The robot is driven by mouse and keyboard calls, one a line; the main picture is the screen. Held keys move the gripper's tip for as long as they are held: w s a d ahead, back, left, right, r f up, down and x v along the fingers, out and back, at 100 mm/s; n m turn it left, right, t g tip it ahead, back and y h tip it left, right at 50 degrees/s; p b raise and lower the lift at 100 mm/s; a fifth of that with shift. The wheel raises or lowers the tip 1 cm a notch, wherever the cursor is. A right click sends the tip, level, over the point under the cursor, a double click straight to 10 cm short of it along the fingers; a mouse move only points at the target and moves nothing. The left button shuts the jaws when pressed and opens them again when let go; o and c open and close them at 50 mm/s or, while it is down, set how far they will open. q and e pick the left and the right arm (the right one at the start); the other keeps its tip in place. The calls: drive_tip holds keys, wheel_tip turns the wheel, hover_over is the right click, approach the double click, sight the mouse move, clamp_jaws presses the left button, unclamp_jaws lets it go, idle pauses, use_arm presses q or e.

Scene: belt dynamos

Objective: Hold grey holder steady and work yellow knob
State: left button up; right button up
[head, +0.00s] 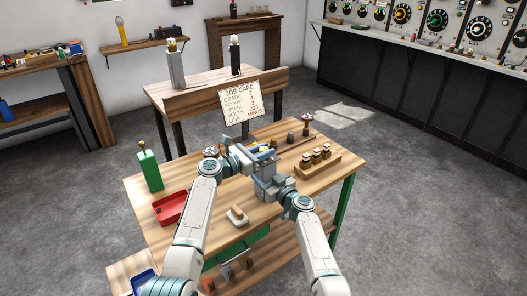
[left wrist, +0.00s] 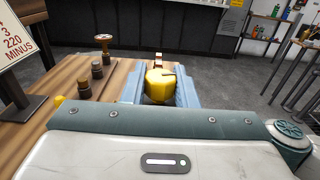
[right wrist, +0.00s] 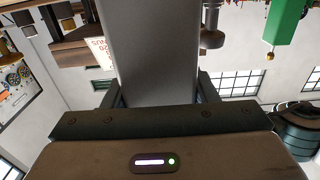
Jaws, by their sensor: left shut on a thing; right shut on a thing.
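The yellow knob (left wrist: 160,84) sits between the blue-grey fingers of my left gripper (left wrist: 160,90) in the left wrist view. In the head view my left gripper (head: 257,153) is at the middle of the table, and only a little yellow shows there. The grey holder (right wrist: 155,50) fills the space between the fingers of my right gripper (right wrist: 158,92) in the right wrist view, and they are shut on it. In the head view my right gripper (head: 270,184) is just below the left one. The holder is largely hidden there by my grippers.
A job card (head: 239,102) stands behind the grippers. A green bottle-like thing (head: 149,168) and red tray (head: 170,208) are at the table's left. A small white piece (head: 237,215) lies in front.

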use_arm(q)
drive_tip(key=shift+f+m+g+h, duration=0.1)
drive_tip(key=shift+m+g+h, duration=0.6)
drive_tip(key=shift+m+g, duration=0.6)
drive_tip(key=shift+f+m+g+h, duration=0.1)
drive_tip(key=shift+m+g+h, duration=0.65)
drive_tip(key=shift+g, duration=0.95)
drive_tip(key=shift+a, duration=0.1)
drive_tip(key=o, duration=1)
drive_tip(key=shift+r, duration=0.1)
drive_tip(key=v, duration=1.2)
drive_tip(key=shift+w, duration=0.15)
